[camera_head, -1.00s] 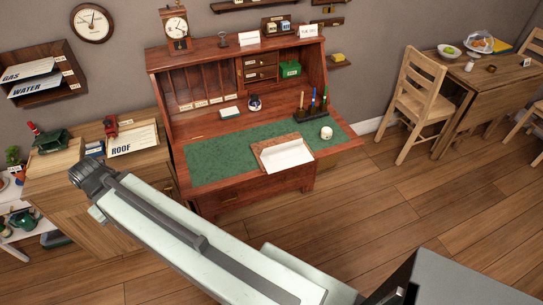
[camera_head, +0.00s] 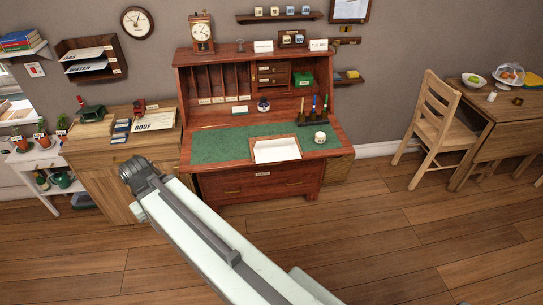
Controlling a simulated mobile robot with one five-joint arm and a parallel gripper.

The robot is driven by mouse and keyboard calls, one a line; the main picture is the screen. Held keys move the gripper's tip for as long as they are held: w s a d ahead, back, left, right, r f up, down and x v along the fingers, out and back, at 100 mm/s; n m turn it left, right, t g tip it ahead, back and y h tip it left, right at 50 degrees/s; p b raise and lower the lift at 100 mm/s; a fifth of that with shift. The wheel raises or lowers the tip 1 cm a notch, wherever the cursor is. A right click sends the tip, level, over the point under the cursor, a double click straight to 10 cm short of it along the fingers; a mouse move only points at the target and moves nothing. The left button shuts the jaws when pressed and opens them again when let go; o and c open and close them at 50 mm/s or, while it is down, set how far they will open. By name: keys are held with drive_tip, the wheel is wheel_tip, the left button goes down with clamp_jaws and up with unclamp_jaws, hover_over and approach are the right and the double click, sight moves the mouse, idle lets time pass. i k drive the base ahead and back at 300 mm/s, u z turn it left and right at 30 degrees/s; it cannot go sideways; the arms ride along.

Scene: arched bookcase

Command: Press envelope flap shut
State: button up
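A white paper piece (camera_head: 277,150), which looks like the envelope, lies on a brown pad (camera_head: 254,158) at the front edge of the red-brown desk's green writing surface (camera_head: 222,145). It is too small to tell how its flap lies. My arm reaches in from the bottom right and ends at a dark joint left of the desk front, apart from the paper. No gripper fingers show.
A white jar (camera_head: 320,138) and a pen stand (camera_head: 311,119) are right of the paper; an ink bottle (camera_head: 263,106) stands behind. A wooden cabinet (camera_head: 95,153) is left, a chair (camera_head: 440,130) right. The floor (camera_head: 400,230) between desk and chair is clear.

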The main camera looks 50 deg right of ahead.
sight(287, 141)
drive_tip(key=z, duration=0.25)
drive_tip(key=i, duration=0.7)
drive_tip(key=u, duration=0.25)
drive_tip(key=k, duration=0.7)
drive_tip(key=z, duration=0.15)
drive_tip(key=i, duration=0.9)
drive_tip(key=u, duration=0.05)
